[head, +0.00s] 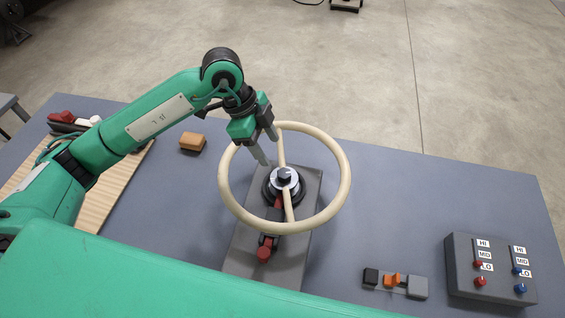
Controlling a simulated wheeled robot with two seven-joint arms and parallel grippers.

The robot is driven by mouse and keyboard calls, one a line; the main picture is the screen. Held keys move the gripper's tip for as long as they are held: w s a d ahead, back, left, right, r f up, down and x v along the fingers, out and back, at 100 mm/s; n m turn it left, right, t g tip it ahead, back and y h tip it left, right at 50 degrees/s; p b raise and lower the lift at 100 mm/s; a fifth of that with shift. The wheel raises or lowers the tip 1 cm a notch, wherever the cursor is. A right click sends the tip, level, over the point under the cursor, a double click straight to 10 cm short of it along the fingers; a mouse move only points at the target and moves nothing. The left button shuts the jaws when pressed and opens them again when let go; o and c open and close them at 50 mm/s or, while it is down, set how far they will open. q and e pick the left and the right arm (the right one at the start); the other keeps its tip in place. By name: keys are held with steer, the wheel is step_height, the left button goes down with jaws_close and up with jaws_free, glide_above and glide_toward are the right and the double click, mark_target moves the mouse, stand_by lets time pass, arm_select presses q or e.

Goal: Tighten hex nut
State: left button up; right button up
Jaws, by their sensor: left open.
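A cream steering wheel (343,190) stands over a grey base plate (240,262). At its middle is a silver hub with a small dark piece on top (285,174), which looks like the nut; its shape is too small to be sure. A tool with red parts (264,252) lies below the hub, partly under the wheel's rim. My left gripper (267,148) is open with its fingers pointing down, near the upper left of the wheel's rim and up and left of the hub. I see nothing between its fingers. My right gripper is out of view.
A wooden block (192,142) lies left of the wheel. A wooden board (128,170) with a red-handled object (62,117) is at the far left. A switch box (460,262) and a small strip of connectors (393,281) are at the right. The table's upper right (450,190) is clear.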

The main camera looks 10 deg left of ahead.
mark_target(284, 173)
arm_select(q)
steer(key=p+x, duration=0.2)
steer(key=x, duration=0.7)
steer(key=shift+d+f, duration=0.1)
steer(key=shift+f, duration=0.1)
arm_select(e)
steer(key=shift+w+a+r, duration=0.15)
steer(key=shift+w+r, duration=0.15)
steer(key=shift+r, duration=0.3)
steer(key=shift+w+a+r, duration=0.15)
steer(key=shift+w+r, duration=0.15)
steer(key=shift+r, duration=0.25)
arm_select(q)
steer(key=c, duration=1)
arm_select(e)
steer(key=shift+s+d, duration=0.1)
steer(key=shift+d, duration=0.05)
